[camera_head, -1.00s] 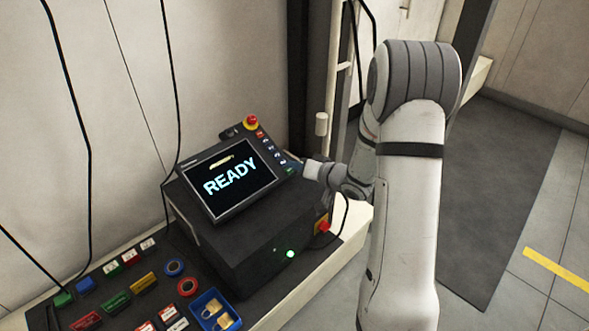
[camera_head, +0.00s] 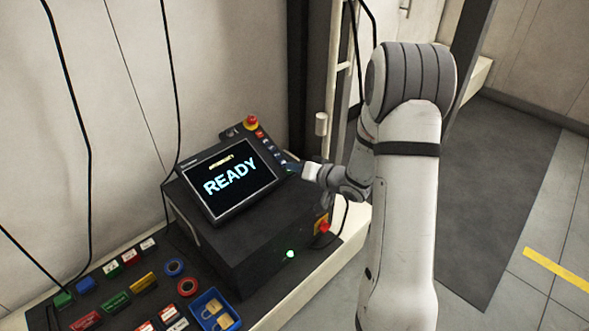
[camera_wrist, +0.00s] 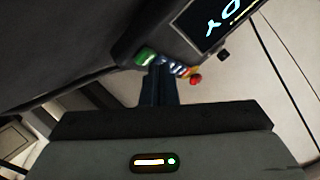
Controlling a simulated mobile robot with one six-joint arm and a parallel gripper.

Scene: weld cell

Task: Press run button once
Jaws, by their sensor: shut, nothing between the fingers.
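The control panel (camera_head: 250,222) has a tilted screen (camera_head: 238,190) reading READY under a small yellow line too blurred to read. Several buttons run down the panel's right strip. A green button (camera_wrist: 146,56) shows beside my fingertips in the wrist view; its label is unreadable, so I cannot confirm it is the run button. My gripper (camera_head: 290,166) is shut and empty at the lower end of that strip. In the wrist view my dark fingers (camera_wrist: 160,70) point at the button row and partly cover it; I cannot tell whether they touch anything.
A red emergency-stop knob (camera_head: 251,122) stands at the strip's top. A red knob (camera_head: 324,227) and a lit green lamp (camera_head: 290,254) are on the panel's lower front. A blue tray (camera_head: 233,323) and several coloured items lie on the bench at left. Cables hang along the wall.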

